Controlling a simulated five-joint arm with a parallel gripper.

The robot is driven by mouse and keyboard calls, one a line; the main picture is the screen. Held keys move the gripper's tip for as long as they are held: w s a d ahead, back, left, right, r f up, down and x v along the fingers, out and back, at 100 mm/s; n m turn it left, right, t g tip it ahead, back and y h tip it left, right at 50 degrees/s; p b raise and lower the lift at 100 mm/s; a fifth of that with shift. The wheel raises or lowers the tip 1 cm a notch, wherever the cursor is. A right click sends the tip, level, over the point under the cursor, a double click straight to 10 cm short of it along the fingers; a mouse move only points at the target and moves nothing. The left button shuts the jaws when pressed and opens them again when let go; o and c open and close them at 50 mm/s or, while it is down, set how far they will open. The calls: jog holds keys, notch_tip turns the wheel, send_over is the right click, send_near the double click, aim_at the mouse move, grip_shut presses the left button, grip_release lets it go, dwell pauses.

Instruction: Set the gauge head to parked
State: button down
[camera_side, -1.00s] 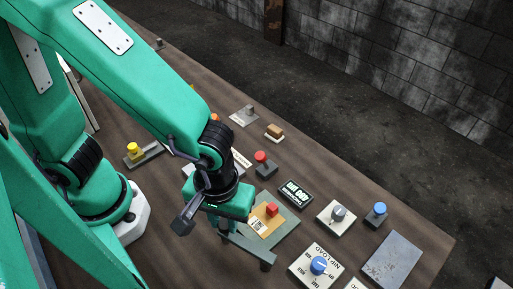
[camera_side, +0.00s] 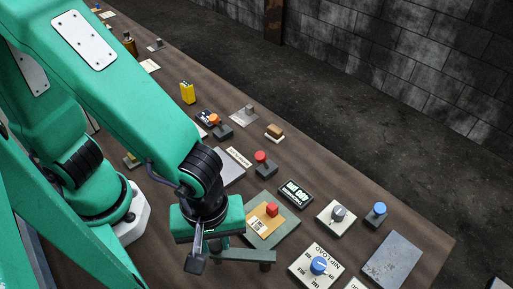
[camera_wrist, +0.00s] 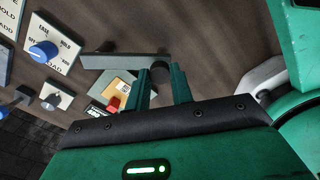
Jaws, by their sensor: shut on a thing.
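A grey-green bar (camera_side: 240,255), probably the gauge head, reaches left from a dark round post at its right end. It also shows in the wrist view (camera_wrist: 125,61). My gripper (camera_wrist: 161,76) is shut on the dark knob (camera_wrist: 161,68) at the bar's free end, one finger on each side. In the side view my gripper (camera_side: 207,247) is over the left end of the bar and hides the grip. The bar lies in front of a green plate (camera_side: 288,226) with a tan card and a red block (camera_side: 272,209). I cannot read any parked mark.
A NIP LOAD dial with a blue knob (camera_side: 318,265) stands right of the bar. A small display (camera_side: 296,194), a grey-knob dial (camera_side: 338,213), a blue button (camera_side: 379,209) and a red button (camera_side: 261,157) stand beyond. A bare grey plate (camera_side: 391,261) lies right.

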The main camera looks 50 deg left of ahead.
jog(key=shift+s, duration=0.1)
jog(key=c, duration=1.2)
grip_release()
jog(key=shift+r, duration=3.9)
jog(key=w+a+r+m+t, duration=0.2)
jog(key=w+a+r+m, duration=0.1)
jog(key=a, duration=0.5)
jog(key=w+a+r+m+t, duration=0.1)
jog(key=w+a+r+m, duration=0.1)
jog(key=a+m, duration=0.3)
jog(key=w+a+r+m+t, duration=0.2)
jog(key=w+a, duration=0.3)
jog(key=a, duration=0.7)
jog(key=shift+r+m+t, duration=0.3)
jog(key=shift+r+m, duration=0.5)
jog(key=shift+m, duration=0.1)
